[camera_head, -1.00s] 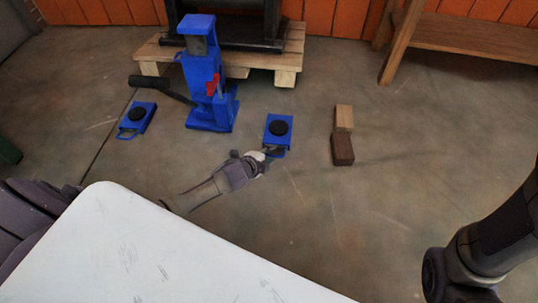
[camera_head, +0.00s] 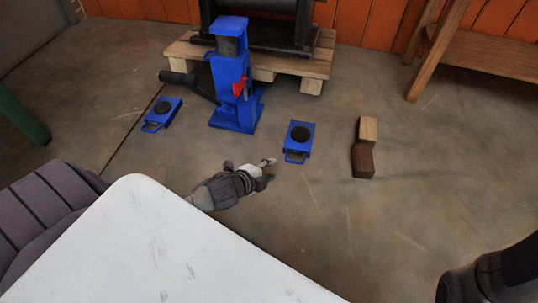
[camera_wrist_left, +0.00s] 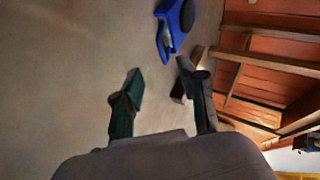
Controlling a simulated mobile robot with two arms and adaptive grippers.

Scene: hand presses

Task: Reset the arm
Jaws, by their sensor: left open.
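My left gripper (camera_head: 266,174) reaches over the floor from behind the white table edge. It is open and empty, just left of and nearer than a blue skate with a black round pad (camera_head: 298,145). In the left wrist view its two fingers (camera_wrist_left: 160,90) stand apart with bare floor between them. The blue skate also shows there (camera_wrist_left: 175,22), beyond the fingertips and clear of them. Only a dark part of my right arm shows at the lower right of the head view; its gripper is out of view.
A blue jack (camera_head: 231,85) stands before a wooden pallet (camera_head: 313,72). A second blue skate (camera_head: 161,114) lies left of it. A light block (camera_head: 368,130) and dark block (camera_head: 362,161) lie to the right. A white tabletop (camera_head: 160,250) fills the near left.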

